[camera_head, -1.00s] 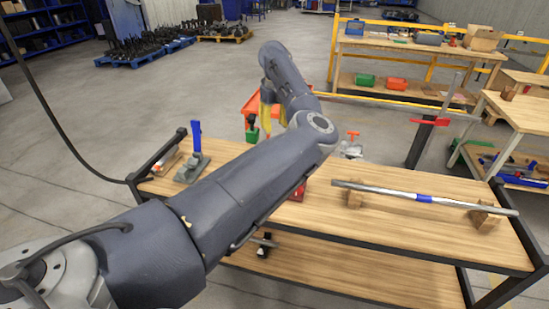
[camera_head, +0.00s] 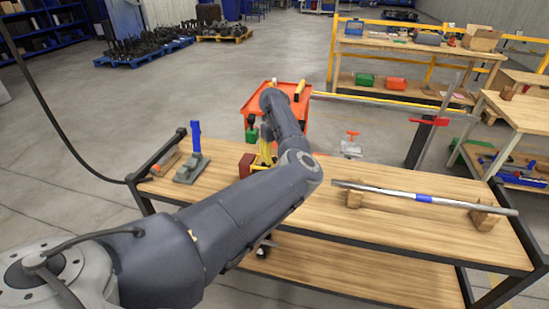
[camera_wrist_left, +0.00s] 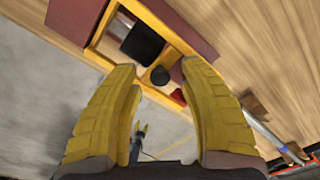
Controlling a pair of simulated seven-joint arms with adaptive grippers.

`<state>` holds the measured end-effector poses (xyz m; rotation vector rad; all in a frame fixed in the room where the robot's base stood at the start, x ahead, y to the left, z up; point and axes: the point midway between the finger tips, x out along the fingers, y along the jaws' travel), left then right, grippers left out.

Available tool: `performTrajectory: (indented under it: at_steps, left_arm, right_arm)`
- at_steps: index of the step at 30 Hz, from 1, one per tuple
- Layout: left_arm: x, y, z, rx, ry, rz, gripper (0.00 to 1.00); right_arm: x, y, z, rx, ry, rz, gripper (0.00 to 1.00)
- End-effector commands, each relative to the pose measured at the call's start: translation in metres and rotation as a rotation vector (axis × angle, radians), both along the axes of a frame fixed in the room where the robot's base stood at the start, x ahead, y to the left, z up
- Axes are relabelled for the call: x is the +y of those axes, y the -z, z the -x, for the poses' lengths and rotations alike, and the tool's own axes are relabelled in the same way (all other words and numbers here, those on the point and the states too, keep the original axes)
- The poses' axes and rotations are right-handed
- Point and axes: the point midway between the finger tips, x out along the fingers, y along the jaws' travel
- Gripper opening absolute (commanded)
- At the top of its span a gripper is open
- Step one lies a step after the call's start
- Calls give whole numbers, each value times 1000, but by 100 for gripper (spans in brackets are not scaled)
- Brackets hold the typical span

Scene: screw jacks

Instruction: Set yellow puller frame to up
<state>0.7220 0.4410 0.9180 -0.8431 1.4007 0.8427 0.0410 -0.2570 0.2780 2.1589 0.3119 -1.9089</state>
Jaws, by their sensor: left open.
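The yellow puller frame (camera_wrist_left: 160,27) shows in the left wrist view as a yellow rectangular outline around dark cylindrical parts, with a dark red base (camera_wrist_left: 72,18) beside it. In the head view the red base (camera_head: 247,165) is partly visible on the bench, and my arm covers much of the puller. My left gripper (camera_wrist_left: 157,70) has its yellow fingers spread apart, with the near end of the frame just beyond and between the fingertips. I cannot tell whether they touch. Nothing is held. My right gripper is out of view.
On the wooden bench (camera_head: 390,222), a metal bar (camera_head: 385,194) with a blue band rests on wooden blocks to the right. A grey tool with a blue handle (camera_head: 196,137) stands at the left. A red cart (camera_head: 300,117) stands behind.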

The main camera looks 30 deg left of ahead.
Motion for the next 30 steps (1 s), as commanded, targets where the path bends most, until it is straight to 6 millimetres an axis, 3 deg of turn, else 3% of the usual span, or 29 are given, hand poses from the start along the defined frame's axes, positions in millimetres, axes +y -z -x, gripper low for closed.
performTrajectory:
  at_steps: [12, 24, 30]
  left_arm:
    - [0, 4, 0, 0, 0, 0, 45]
    - [0, 4, 0, 0, 0, 0, 0]
    - [0, 4, 0, 0, 0, 0, 0]
  right_arm:
    - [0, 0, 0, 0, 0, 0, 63]
    - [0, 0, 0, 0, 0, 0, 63]
    - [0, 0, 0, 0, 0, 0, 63]
